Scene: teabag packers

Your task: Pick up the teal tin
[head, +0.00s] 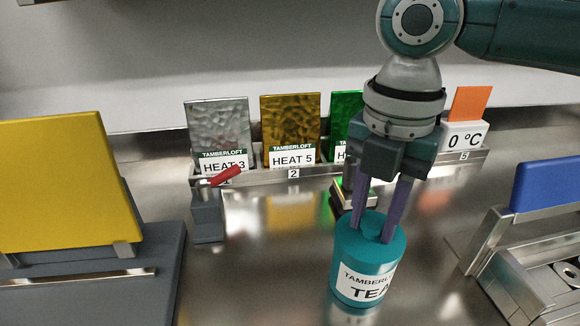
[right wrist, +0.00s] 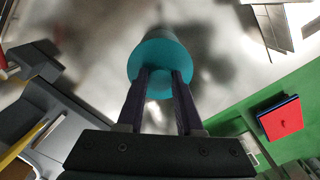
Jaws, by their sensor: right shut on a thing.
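The teal tin (head: 350,252) is a round can with a white label reading TEA, towards the right in the head view. My right gripper (head: 375,232) comes down from above with its purple fingers at the tin's top and is shut on it. I cannot tell whether the tin touches the counter. The right wrist view shows the tin's round teal end (right wrist: 155,83) at the tips of the two fingers (right wrist: 160,78). My left gripper is in neither view.
Behind the tin, a rack (head: 262,178) holds several upright packs. A grey stand with a red lever (head: 208,218) is left of the tin. A yellow panel (head: 62,185) stands far left and a blue panel (head: 545,185) far right. Bare metal counter (head: 270,265) lies left of the tin.

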